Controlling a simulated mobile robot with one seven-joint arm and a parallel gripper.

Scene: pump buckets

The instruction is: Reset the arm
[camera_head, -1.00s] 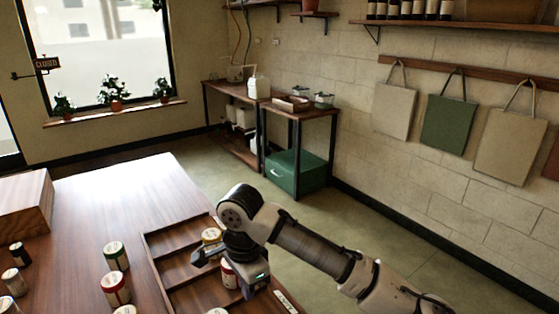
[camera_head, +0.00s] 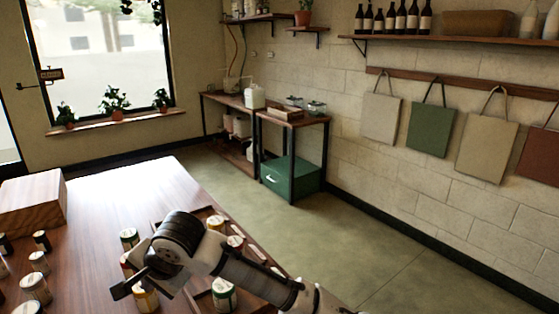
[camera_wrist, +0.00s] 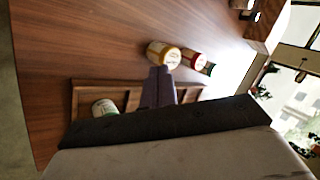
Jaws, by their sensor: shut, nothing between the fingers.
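My gripper (camera_head: 128,287) is at the lower left of the head view, over the table (camera_head: 105,208) beside the wooden tray (camera_head: 201,214). Its fingers are together with nothing between them. In the wrist view my gripper (camera_wrist: 158,75) points toward a yellow-banded jar (camera_wrist: 163,54), with a red-banded jar (camera_wrist: 193,60) just beyond. The tray (camera_wrist: 95,86) also shows there, with a green-banded jar (camera_wrist: 104,107) in it. In the head view my arm hides part of the tray.
Several jars (camera_head: 36,288) stand at the table's left side near a wooden box (camera_head: 36,200). A green-banded jar (camera_head: 129,238) stands beyond my gripper. A shelf unit with a green drawer (camera_head: 291,174) is by the far wall. The floor (camera_head: 350,245) on the right is clear.

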